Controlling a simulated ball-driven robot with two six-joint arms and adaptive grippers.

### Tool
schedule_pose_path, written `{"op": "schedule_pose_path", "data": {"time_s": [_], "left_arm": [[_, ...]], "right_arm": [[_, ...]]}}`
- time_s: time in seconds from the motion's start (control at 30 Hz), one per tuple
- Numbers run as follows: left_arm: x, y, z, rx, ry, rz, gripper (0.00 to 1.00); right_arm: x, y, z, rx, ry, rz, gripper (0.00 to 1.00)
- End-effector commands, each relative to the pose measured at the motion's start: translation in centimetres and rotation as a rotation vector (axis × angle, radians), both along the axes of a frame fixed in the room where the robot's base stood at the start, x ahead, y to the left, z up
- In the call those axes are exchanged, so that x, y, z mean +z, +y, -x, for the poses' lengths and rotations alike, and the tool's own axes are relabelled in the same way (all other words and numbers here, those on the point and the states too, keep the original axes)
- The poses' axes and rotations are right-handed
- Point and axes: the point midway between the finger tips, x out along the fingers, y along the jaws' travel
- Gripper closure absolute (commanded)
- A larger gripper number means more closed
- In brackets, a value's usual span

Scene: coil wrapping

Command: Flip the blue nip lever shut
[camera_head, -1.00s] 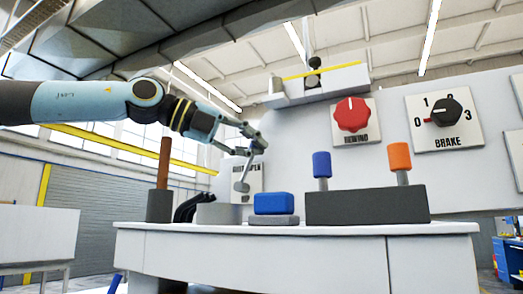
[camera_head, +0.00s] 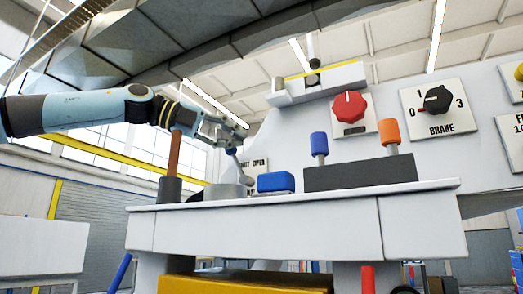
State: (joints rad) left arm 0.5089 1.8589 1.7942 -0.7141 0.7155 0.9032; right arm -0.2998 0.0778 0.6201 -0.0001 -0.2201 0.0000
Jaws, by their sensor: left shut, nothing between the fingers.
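A lever with a blue grip (camera_head: 319,144) stands upright on a dark grey block (camera_head: 360,174) on the bench, beside a similar lever with an orange grip (camera_head: 389,132). My left gripper (camera_head: 238,138) is shut and empty, left of the blue-gripped lever and apart from it. A thin grey stalk (camera_head: 238,168) with a small blue part near its top is just under the gripper. I cannot tell whether they touch. My right gripper is out of view.
A blue block (camera_head: 276,182) and a round grey base (camera_head: 222,192) sit on the bench (camera_head: 290,228). A brown rod (camera_head: 173,153) stands in a dark holder at left. A red knob (camera_head: 349,107) and a BRAKE dial (camera_head: 438,100) are on the wall behind.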

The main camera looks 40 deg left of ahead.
Motion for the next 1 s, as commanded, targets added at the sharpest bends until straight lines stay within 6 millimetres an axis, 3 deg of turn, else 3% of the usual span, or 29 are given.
{"op": "schedule_pose_path", "data": {"time_s": [0.2,0.77,1.0], "left_arm": [[-0.1,0.4,0.1,0.000,-0.012,0.048,1.00],[0.0,0.5,0.1,0.000,-0.013,0.058,1.00],[1.5,0.6,0.2,0.003,-0.006,0.053,1.00]], "right_arm": [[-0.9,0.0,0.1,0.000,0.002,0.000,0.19],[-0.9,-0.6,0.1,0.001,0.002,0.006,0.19],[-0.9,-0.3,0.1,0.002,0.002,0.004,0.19]]}}
